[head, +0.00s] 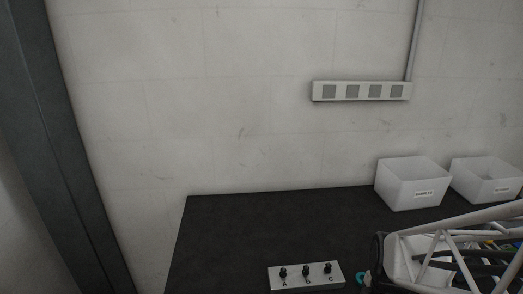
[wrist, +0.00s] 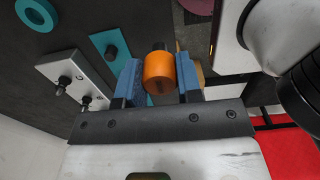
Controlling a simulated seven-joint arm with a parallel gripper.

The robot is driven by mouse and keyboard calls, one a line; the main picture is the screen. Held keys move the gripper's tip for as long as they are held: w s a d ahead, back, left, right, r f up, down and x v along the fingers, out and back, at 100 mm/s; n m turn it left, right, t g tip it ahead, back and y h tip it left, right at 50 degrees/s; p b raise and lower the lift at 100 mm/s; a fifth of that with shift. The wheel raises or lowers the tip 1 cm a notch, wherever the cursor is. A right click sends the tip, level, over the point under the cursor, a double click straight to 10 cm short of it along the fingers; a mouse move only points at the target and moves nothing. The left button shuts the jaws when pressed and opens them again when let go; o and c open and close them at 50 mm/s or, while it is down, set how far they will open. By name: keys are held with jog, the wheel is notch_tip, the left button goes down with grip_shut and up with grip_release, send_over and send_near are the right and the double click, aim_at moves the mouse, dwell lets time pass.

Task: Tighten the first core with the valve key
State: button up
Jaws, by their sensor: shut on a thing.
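My gripper (wrist: 159,76) is shut on an orange cylinder (wrist: 159,73), which looks like the handle of the valve key; the blue fingers press on its two sides. A dark end shows beyond the cylinder, and I cannot tell whether it touches anything. The pale valve block (head: 306,276) stands at the front of the dark bench, with three black stems lettered along it; the first letter reads A. In the wrist view the block (wrist: 57,67) lies left of the gripper, apart from the orange cylinder, with two stems clearly showing. My gripper is not visible in the head view.
Two white labelled bins (head: 412,185) (head: 487,182) stand at the back right of the bench (head: 260,225). A white tubular frame (head: 440,245) fills the lower right. A teal ring (wrist: 37,14) and a teal plate (wrist: 104,44) lie near the block. The bench's back left is clear.

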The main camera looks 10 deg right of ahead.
jog(key=shift+w, duration=0.15)
jog(key=shift+w+a+r, duration=0.2)
jog(key=shift+w, duration=0.3)
jog(key=w+a+r+n, duration=0.3)
jog(key=w, duration=0.5)
notch_tip(320, 180, up, 2)
jog(key=n, duration=0.3)
send_over(307, 266)
jog(key=shift+w+r, duration=0.1)
jog(key=shift+w, duration=0.05)
jog(key=shift+f, duration=0.2)
jog(key=shift+f, duration=1.85)
jog(key=shift+f, duration=1.2)
dwell(1.2)
jog(key=shift+f, duration=0.25)
grip_shut()
dwell(0.4)
